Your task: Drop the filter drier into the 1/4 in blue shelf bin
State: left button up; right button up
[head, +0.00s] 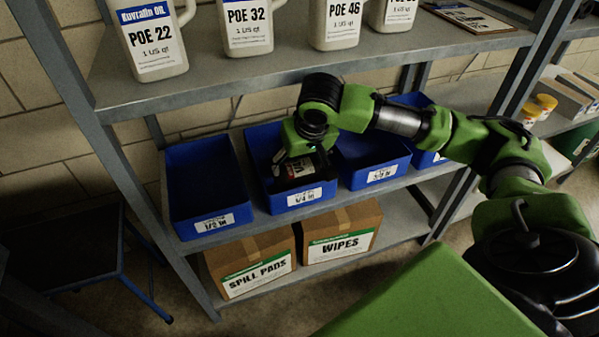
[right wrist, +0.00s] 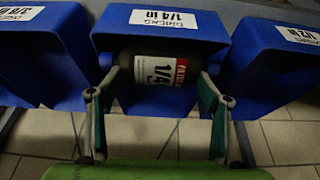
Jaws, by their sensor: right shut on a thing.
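My right gripper (head: 297,160) reaches down into the blue 1/4 in bin (head: 299,202) on the middle shelf. It is shut on the filter drier (head: 301,168), a dark cylinder with a red and white label. In the right wrist view the drier (right wrist: 158,72) lies crosswise between the two fingers of the gripper (right wrist: 157,88), with its 1/4 label showing. The 1/4 in bin (right wrist: 188,22) is behind it. The drier is within the bin's outline; whether it touches the bin floor cannot be told. My left gripper is not in view.
A blue 1/2 in bin (head: 211,195) stands left and a 3/8 in bin (head: 381,178) right, close beside. The upper shelf (head: 290,66) with several oil jugs (head: 245,25) overhangs them. Spill pads (head: 254,268) and wipes (head: 341,234) boxes sit below.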

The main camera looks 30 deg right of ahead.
aim_at(301, 171)
notch_tip(301, 171, down, 2)
jog(key=shift+f+b, duration=0.1)
jog(key=shift+b, duration=0.3)
jog(key=shift+f, duration=0.4)
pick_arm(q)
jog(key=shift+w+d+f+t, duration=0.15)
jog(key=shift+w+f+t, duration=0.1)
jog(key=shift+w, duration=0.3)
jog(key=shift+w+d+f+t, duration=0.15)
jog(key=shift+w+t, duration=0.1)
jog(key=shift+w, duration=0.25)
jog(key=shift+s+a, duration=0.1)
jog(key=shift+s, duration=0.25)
pick_arm(e)
jog(key=shift+f, duration=0.15)
jog(key=shift+f, duration=0.4)
jog(key=o, duration=1.4)
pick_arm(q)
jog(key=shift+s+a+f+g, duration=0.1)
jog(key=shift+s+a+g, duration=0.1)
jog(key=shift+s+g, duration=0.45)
pick_arm(e)
jog(key=shift+o, duration=0.2)
